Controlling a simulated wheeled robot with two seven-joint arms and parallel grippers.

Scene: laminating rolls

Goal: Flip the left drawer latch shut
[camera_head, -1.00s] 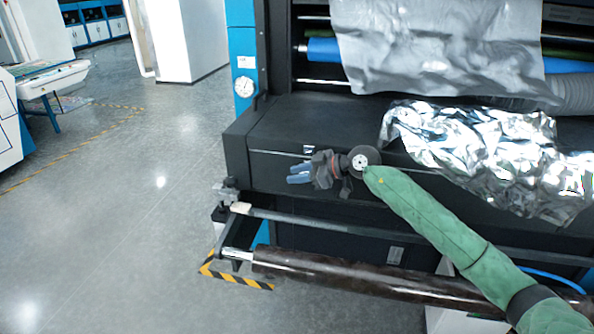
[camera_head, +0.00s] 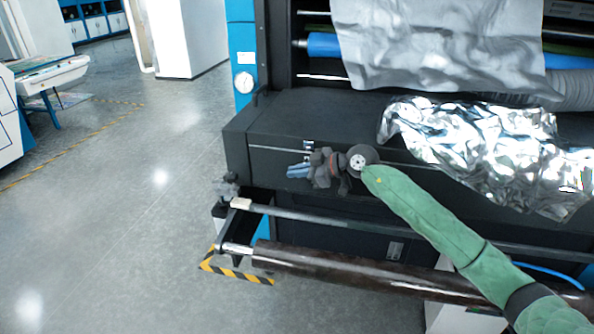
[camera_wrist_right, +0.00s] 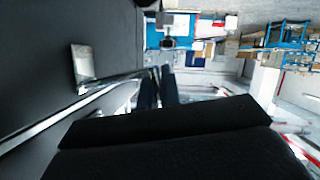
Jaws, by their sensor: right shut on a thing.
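The drawer front (camera_head: 262,166) is the dark front face of the black machine in the head view. The left drawer latch (camera_head: 308,145) is a small metal fitting at its upper seam. In the right wrist view its silver plate (camera_wrist_right: 84,66) sits on the dark face, and a shiny bar runs from it toward the fingers. My right gripper (camera_head: 297,171) is just below the fitting, fingertips pointing left, closed on what appears to be the latch's lever. The grip itself is largely hidden. Its fingers also show in the right wrist view (camera_wrist_right: 158,88). My left gripper is not in view.
Crumpled silver foil (camera_head: 480,150) lies on the machine top at right. A grey sheet (camera_head: 430,45) hangs behind it. A rail (camera_head: 330,223) and a dark roller (camera_head: 340,268) stick out below the drawer front.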

